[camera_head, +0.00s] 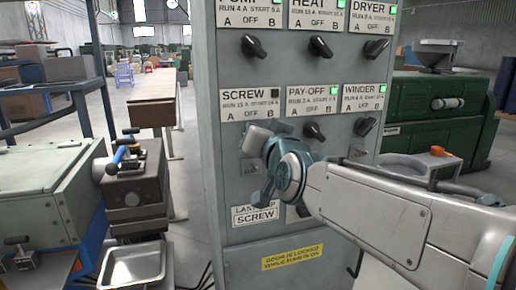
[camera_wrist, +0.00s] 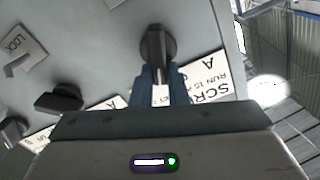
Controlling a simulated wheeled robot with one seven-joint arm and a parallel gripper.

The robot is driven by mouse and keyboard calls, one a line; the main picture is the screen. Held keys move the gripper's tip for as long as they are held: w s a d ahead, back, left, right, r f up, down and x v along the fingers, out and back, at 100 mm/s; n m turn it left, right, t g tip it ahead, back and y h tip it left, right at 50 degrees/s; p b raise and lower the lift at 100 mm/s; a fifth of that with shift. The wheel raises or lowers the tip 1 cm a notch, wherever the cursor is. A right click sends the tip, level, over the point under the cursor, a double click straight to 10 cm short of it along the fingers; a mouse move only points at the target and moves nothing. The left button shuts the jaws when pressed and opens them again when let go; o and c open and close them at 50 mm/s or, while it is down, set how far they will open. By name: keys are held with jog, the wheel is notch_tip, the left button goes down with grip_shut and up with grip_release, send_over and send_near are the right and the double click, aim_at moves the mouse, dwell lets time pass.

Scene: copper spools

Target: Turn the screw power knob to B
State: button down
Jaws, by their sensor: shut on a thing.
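The SCREW label (camera_head: 250,103), marked A, OFF and B, is on the grey cabinet at the left of the lower row. The small lamp at its upper right (camera_head: 275,93) is dark. My gripper (camera_wrist: 158,72) is shut on the black screw power knob (camera_wrist: 156,40) just below that label. In the head view my wrist and arm hide the knob. In the wrist view the fingers sit around the knob's handle, and part of the SCREW label (camera_wrist: 212,82) shows beside them. Which mark the knob points to cannot be told.
The PAY-OFF knob (camera_head: 315,132) and WINDER knob (camera_head: 364,126) are close to the right, under green lamps. Three more knobs form the row above. A yellow sign (camera_head: 292,257) is low on the cabinet. A green machine (camera_head: 440,110) stands to the right.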

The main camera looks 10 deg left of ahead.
jog(key=shift+w+d+f+m+b, duration=0.1)
jog(key=shift+d+f+m+b, duration=0.1)
jog(key=shift+m+b, duration=0.9)
jog(key=shift+w+d+f+m+b, duration=0.1)
jog(key=shift+f+m+b, duration=0.05)
jog(key=shift+m+b, duration=0.95)
jog(key=c, duration=1.4)
grip_release()
jog(key=shift+c, duration=0.2)
